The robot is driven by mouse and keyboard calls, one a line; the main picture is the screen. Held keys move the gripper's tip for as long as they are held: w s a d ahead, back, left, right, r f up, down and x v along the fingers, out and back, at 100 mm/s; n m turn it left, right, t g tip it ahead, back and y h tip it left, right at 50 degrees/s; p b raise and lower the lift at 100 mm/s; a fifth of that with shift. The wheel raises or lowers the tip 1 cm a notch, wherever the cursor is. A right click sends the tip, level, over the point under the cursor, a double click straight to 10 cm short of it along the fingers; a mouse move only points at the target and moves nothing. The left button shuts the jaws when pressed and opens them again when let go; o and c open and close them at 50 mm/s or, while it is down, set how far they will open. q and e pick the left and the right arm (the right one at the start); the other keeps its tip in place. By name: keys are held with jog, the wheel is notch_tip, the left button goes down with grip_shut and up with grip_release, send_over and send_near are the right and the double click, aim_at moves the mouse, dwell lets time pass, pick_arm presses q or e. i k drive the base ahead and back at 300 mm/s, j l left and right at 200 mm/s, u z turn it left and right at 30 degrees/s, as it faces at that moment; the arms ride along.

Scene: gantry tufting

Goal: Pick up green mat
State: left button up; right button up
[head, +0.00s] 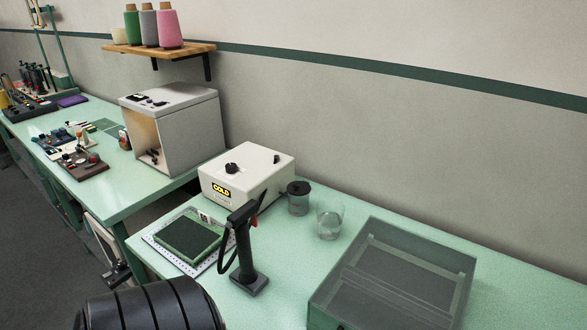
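A green-framed piece with a dark green textured face (188,236) lies on a white perforated plate (165,257) at the near left of the front table. A small flat green mat (105,126) lies among parts on the farther table; I cannot tell from the picture which of the two is the task's mat. What looks like my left gripper (118,274) hangs low beside the front table's left edge, apart from both green pieces. Its fingers are too small and dark to judge. My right gripper is not in view.
A black handled tool (244,270) stands right beside the framed piece. Behind are a white COLD box (246,178), a lidded jar (298,198) and a glass (329,220). A large clear bin (395,275) fills the right. A white open-fronted cabinet (190,130) stands behind left.

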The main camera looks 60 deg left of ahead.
aim_at(191, 236)
jog(key=u, duration=2.45)
jog(key=j+u, duration=0.55)
jog(key=j, duration=0.2)
